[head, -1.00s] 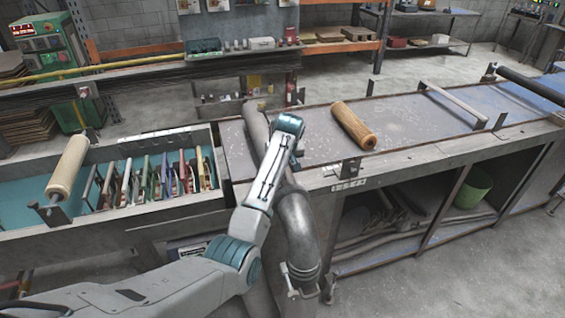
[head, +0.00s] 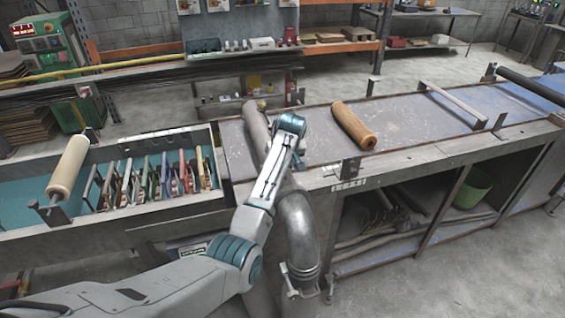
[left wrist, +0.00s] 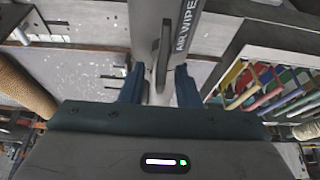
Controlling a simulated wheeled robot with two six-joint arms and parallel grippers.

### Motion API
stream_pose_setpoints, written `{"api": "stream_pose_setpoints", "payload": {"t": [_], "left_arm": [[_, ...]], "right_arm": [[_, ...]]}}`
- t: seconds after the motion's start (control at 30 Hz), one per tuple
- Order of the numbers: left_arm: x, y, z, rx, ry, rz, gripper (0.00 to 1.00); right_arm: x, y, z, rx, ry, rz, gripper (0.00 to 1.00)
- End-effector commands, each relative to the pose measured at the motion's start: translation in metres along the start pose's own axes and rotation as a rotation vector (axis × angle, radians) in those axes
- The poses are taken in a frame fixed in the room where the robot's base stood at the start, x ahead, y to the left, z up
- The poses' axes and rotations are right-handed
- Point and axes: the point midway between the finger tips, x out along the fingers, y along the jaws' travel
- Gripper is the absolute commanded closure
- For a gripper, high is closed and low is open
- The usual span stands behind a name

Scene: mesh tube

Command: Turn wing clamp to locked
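The wing clamp seems to be the thin dark lever (left wrist: 164,48) on a grey tube (left wrist: 144,22) lettered "AIR WIPE" in the left wrist view. My left gripper (left wrist: 158,86) has its two blue fingers apart, one on each side of the lever's lower end, with gaps visible. I cannot tell whether either finger touches the lever. In the head view my left arm reaches over the bench beside the grey pipe (head: 299,222). There its wrist hides the clamp and most of the gripper. My right gripper is not in view.
A brown mesh roll (head: 354,126) lies on the bench (head: 408,120) to the right of the arm. A pale roller (head: 69,168) and a teal tray with several coloured tools (head: 150,180) are on the left. A green bucket (head: 472,188) stands under the bench.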

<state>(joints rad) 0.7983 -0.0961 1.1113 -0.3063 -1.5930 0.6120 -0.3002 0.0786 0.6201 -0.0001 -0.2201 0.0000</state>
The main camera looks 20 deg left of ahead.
Motion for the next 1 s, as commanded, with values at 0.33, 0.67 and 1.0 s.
{"api": "stream_pose_setpoints", "payload": {"t": [0.33, 0.67, 1.0], "left_arm": [[-0.02, 0.001, 0.001, 0.0, 0.003, 0.004, 0.71], [-0.085, 0.001, 0.001, -0.001, 0.003, 0.004, 0.71], [-0.109, 0.0, 0.001, 0.0, 0.001, 0.0, 0.71]], "right_arm": [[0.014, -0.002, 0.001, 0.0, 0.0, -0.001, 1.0], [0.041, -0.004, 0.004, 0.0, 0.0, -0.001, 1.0], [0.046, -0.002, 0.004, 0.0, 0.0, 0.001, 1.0]]}}
